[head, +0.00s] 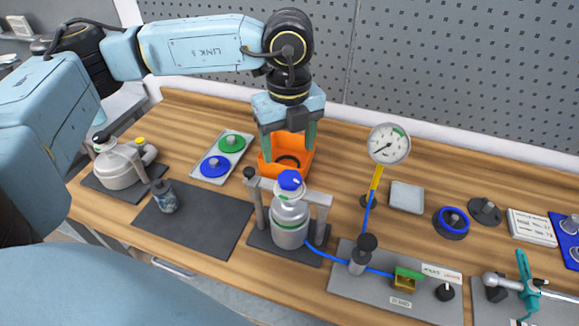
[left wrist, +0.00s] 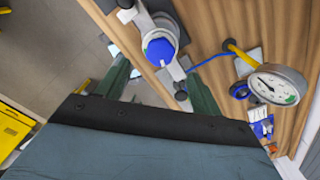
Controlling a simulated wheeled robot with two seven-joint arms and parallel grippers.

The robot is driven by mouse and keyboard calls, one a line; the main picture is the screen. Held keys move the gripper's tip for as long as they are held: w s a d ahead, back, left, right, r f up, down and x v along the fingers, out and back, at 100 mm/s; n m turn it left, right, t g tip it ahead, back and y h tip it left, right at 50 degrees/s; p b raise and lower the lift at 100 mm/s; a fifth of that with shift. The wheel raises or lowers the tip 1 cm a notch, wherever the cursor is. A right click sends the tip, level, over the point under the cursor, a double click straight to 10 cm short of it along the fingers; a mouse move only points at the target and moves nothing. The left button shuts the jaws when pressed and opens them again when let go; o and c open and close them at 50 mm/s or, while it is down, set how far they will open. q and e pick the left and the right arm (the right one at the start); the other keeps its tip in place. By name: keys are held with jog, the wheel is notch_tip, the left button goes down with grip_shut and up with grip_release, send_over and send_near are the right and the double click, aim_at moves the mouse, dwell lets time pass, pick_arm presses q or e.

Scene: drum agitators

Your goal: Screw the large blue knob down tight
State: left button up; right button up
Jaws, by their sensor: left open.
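A blue knob (head: 291,180) sits on top of a grey metal vessel (head: 289,222) with green bands, which stands in a frame with two grey posts. My left gripper (head: 288,142) points down, open and empty, and appears just behind and above the knob in the head view. In the left wrist view the blue knob (left wrist: 160,50) shows beyond the gap between the two dark green fingers (left wrist: 157,82), apart from them. I cannot tell how far the knob is screwed down. My right gripper is not in view.
A dark mat (head: 205,224) lies to the left, mostly clear.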

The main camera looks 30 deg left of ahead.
aim_at(291, 176)
pick_arm(q)
notch_tip(291, 176, down, 8)
jog(key=shift+r+p, duration=0.15)
jog(key=shift+p, duration=0.4)
jog(key=shift+c, duration=0.5)
jog(key=c, duration=0.9)
jog(key=shift+m+b, duration=0.9)
jog(key=shift+b, duration=0.15)
jog(key=m+b, duration=0.6)
jog(key=shift+w+d, duration=0.1)
jog(key=shift+d, duration=0.05)
jog(key=m+b, duration=0.3)
jog(key=shift+m, duration=0.3)
jog(key=shift+r+m+b, duration=0.15)
jog(key=shift+m+b, duration=1.05)
jog(key=shift+m, duration=0.5)
